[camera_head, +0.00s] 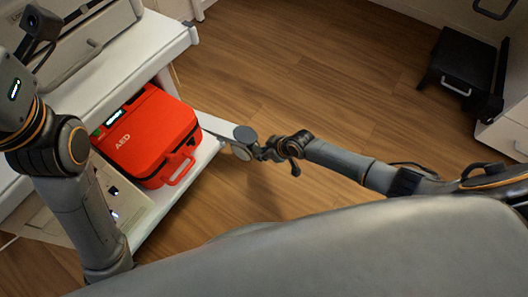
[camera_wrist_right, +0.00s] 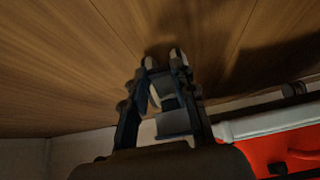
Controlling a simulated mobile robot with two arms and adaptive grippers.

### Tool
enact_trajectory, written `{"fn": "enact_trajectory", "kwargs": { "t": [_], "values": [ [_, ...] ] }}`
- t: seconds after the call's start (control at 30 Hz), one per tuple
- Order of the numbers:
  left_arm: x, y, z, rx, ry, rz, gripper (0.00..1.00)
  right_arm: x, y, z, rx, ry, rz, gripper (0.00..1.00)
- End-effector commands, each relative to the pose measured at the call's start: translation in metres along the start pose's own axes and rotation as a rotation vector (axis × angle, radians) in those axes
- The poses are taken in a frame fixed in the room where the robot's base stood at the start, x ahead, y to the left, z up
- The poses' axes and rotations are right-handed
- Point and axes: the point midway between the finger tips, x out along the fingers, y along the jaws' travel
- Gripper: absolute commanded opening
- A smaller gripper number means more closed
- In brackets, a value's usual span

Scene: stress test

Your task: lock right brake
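A white cart (camera_head: 150,45) stands at the left in the head view, with its lower shelf near the floor. My right arm reaches in from the right, and my right gripper (camera_head: 262,152) is low beside a grey, round-ended part (camera_head: 245,133) near the cart's lower right corner. I cannot tell whether they touch. In the wrist view the right gripper's fingertips (camera_wrist_right: 165,62) are apart over the wood floor. A grey piece shows between the fingers; I cannot tell what it is. No brake can be made out clearly.
A red AED case (camera_head: 150,135) sits on the cart's lower shelf; its red also shows in the wrist view (camera_wrist_right: 270,150). A black step stool (camera_head: 458,70) stands at the far right by a white cabinet (camera_head: 505,128). The wood floor between is clear.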

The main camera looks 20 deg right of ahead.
Motion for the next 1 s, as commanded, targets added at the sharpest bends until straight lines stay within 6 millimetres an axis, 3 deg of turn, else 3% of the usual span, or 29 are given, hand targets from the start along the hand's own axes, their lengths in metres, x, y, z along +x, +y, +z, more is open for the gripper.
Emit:
{"fn": "enact_trajectory", "kwargs": {
  "t": [0.03,0.1,0.53,0.67,1.0],
  "values": [
    [0.0,0.0,0.0,0.0,0.001,0.0,0.49,0.0,0.0,-0.001,0.0,0.001,0.001,0.38],
    [0.0,0.0,-0.001,0.0,0.001,-0.001,0.49,0.0,0.0,-0.001,0.0,0.001,0.0,0.49],
    [0.0,-0.001,-0.002,0.001,0.003,-0.006,0.49,-0.008,0.0,0.001,0.0,-0.001,0.0,0.49],
    [0.0,-0.001,-0.001,0.0,0.002,-0.005,0.49,-0.025,0.001,0.001,-0.002,-0.001,0.0,0.49],
    [0.0,-0.001,-0.001,0.0,0.001,-0.003,0.49,-0.091,0.0,0.0,-0.002,0.0,0.001,0.49]
  ]
}}
